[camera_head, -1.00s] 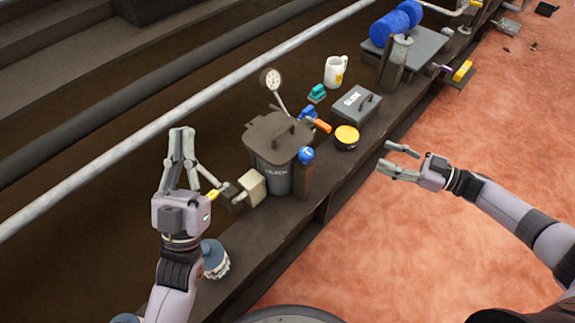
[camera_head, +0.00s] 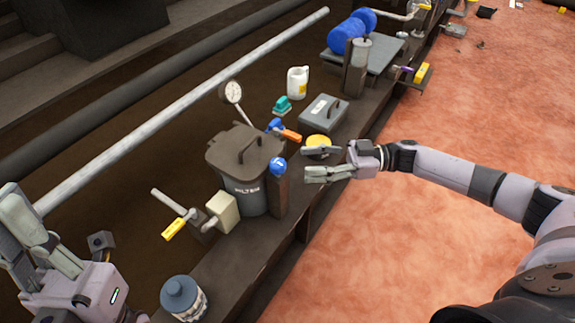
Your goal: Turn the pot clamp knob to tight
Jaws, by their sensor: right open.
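The dark grey pot (camera_head: 244,197) stands on the bench with its lid (camera_head: 243,146) on. A round blue knob (camera_head: 278,166) with a white mark sits on a dark post (camera_head: 277,196) at the pot's right side. It looks like the clamp knob; I cannot tell its setting. My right gripper (camera_head: 309,163) is open and empty. Its fingertips point left at the knob, a short gap from it in the picture, with no visible contact. My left gripper (camera_head: 28,228) is at the lower left, partly cut off and away from the pot; its opening is unclear.
A beige box (camera_head: 222,212) and a yellow-ended lever (camera_head: 175,228) are left of the pot. A blue-lidded jar (camera_head: 183,297) stands in front. A yellow-topped tin (camera_head: 318,144), grey case (camera_head: 324,114) and gauge (camera_head: 233,93) are behind.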

